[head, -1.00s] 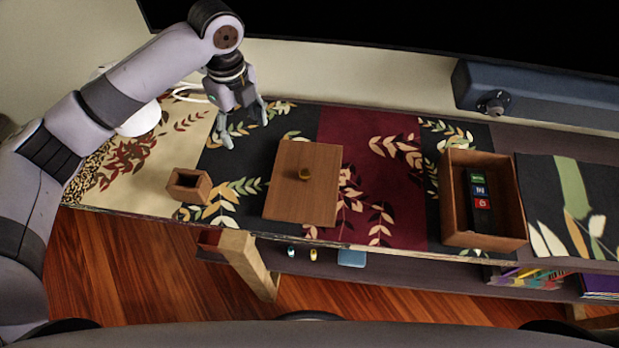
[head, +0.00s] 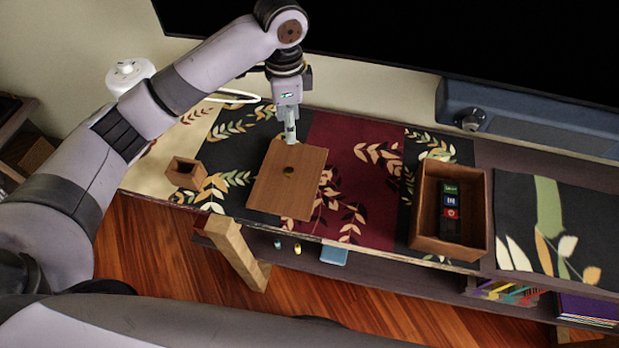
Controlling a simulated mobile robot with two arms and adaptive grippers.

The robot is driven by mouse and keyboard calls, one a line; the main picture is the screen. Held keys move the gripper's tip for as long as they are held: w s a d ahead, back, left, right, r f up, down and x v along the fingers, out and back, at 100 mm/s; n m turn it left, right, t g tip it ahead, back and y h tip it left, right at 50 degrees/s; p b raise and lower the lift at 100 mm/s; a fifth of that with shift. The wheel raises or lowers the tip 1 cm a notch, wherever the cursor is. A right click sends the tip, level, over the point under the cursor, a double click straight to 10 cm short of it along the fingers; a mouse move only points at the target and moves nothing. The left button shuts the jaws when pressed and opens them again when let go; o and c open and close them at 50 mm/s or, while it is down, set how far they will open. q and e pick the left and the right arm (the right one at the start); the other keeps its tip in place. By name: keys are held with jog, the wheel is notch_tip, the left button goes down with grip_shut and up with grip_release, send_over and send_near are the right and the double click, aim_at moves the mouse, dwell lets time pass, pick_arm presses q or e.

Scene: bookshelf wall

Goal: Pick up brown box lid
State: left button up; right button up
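The brown box lid (head: 283,196) is a flat wooden panel with a small round knob (head: 288,172) on top. It lies on the patterned cloth in the middle of the table. My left gripper (head: 291,138) points down at the lid's far edge, just behind the knob in the head view. Its fingers are seen edge-on and overlap, so their opening is hidden. I cannot tell whether they touch the lid. The open brown box (head: 423,205) stands to the right, with small black, green, blue and red items inside. My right gripper is not in view.
A small brown wooden box (head: 187,172) stands left of the lid. A blue-grey speaker bar (head: 540,122) and dark screen (head: 400,40) line the back. A white lamp-like object (head: 130,74) stands at the far left. Cloth between lid and open box is clear.

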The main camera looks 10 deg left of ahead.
pick_arm(q)
send_over(289, 171)
notch_tip(289, 171, down, 6)
jog(key=f, duration=0.5)
jog(key=shift+w+d, duration=0.15)
jog(key=shift+d, duration=0.1)
jog(key=shift+f, duration=0.95)
jog(key=f, duration=0.3)
jog(key=shift+a+f+p, duration=0.3)
jog(key=shift+f, duration=0.5)
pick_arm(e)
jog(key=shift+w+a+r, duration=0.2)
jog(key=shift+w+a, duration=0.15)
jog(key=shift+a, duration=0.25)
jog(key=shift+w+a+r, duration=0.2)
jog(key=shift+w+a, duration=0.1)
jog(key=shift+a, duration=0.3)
pick_arm(q)
jog(key=shift+c, duration=0.5)
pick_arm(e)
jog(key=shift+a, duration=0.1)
